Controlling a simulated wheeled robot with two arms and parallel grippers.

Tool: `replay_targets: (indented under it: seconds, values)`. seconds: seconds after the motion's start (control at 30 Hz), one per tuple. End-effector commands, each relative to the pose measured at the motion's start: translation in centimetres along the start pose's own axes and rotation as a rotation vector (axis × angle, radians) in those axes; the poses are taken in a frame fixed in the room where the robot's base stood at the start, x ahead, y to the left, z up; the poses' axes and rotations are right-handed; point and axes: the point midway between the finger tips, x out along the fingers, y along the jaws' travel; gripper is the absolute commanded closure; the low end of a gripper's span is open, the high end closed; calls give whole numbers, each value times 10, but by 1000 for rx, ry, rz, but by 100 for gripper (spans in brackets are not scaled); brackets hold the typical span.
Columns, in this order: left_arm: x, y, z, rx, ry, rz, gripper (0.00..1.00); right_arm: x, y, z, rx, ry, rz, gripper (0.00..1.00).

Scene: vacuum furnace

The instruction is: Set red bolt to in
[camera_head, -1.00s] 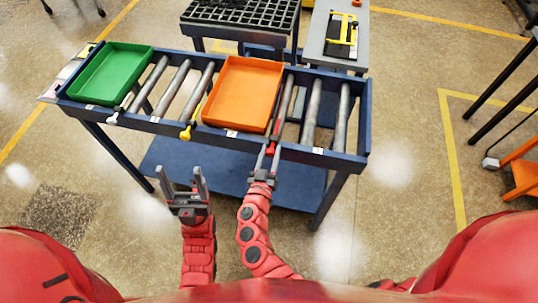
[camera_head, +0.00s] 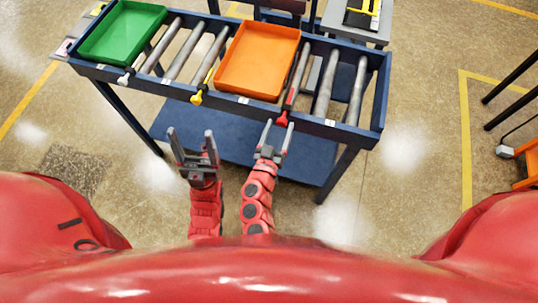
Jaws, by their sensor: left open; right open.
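The red bolt (camera_head: 282,118) sits at the front rail of the blue roller table, just right of the orange tray. Its red end shows at the rail's outer face, with a bar running back behind it. My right gripper (camera_head: 278,127) is open just in front of the red bolt, its fingertips on either side of or just short of the red end; I cannot tell whether they touch it. My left gripper (camera_head: 191,135) is open and empty, in front of the table and left of the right gripper.
The blue roller table (camera_head: 355,140) carries a green tray (camera_head: 120,35), an orange tray (camera_head: 257,62) and bare rollers. A yellow bolt (camera_head: 196,98) and a white bolt (camera_head: 124,78) sit along the same front rail.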

Motion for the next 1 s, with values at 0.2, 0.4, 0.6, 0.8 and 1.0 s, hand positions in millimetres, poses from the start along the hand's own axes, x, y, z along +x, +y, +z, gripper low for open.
replay_targets:
  seconds: [0.2,0.4,0.6,0.8,1.0]
  values:
    - [-20,1,3,0,0,0,28,-61,-1,8,-2,-6,-4,28]
    - [-29,2,5,0,0,0,28,-109,-1,5,-2,-4,-4,28]
    - [-33,2,6,0,0,0,28,-135,0,2,-1,1,0,28]
    - [-34,2,6,0,0,0,28,-142,0,0,0,0,1,28]
    - [-33,2,6,0,0,0,28,-142,0,0,-1,0,0,28]
